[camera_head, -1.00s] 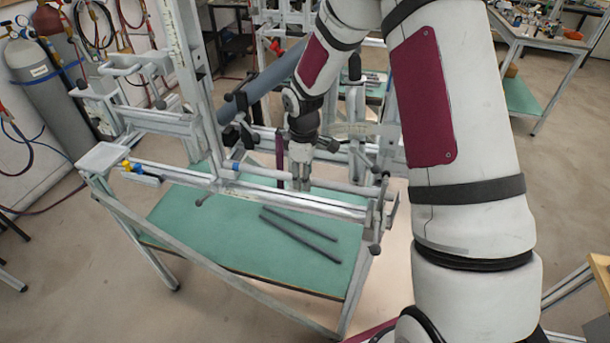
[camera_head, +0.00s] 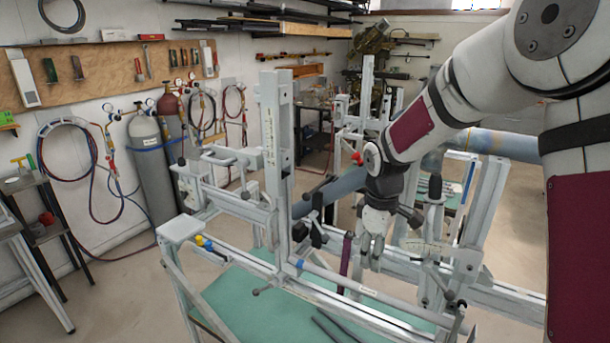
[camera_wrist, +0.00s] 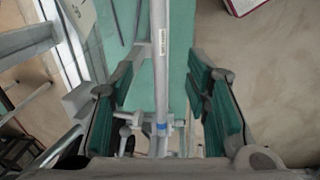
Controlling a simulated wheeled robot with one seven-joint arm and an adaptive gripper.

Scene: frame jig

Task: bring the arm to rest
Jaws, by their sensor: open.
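My gripper (camera_head: 371,258) points down over the metal frame jig, just right of a dark maroon upright strip (camera_head: 346,254). In the wrist view its green-padded fingers (camera_wrist: 162,78) are spread wide apart. A grey rail of the jig (camera_wrist: 160,60) runs between them in that picture. I see nothing gripped. Whether the fingers touch the rail cannot be told. My arm comes in from the upper right of the head view, bent at the elbow.
The jig's tall post (camera_head: 276,170) stands left of my gripper. A green bench top (camera_head: 243,299) with dark rods (camera_head: 334,327) lies below. A thick grey-blue pipe (camera_head: 345,184) passes behind. Gas cylinders (camera_head: 150,160) stand at the wall; open floor lies left of the jig.

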